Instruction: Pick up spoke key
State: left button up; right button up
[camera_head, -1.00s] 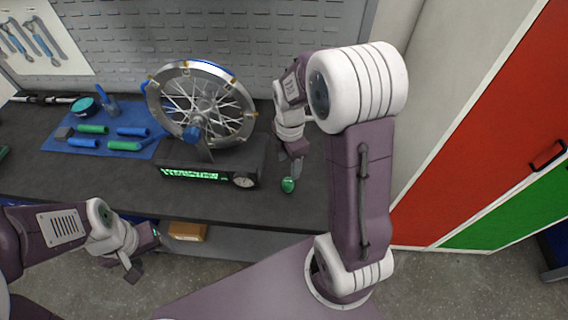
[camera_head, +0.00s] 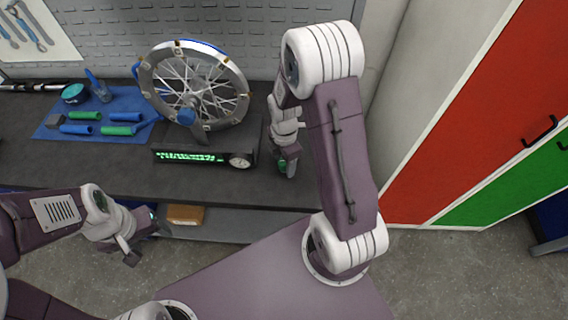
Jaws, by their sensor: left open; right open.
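A small round green thing, which looks like the spoke key (camera_head: 282,166), lies on the dark workbench (camera_head: 225,183) to the right of the wheel stand. My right gripper (camera_head: 287,168) is open and reaches down right at it. The gripper hides part of the green thing, and I cannot tell whether the fingers touch it. My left gripper (camera_head: 146,243) is open and empty, low in front of the bench edge.
A spoked wheel (camera_head: 196,88) stands in a truing stand with a lit green display (camera_head: 188,157) and a dial. A blue mat (camera_head: 50,133) at the left holds several green and blue tool handles. A cardboard box (camera_head: 186,214) sits on the shelf below. A red and green cabinet stands right.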

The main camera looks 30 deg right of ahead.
jog(key=shift+s+r, duration=0.1)
jog(key=c, duration=0.9)
grip_shut()
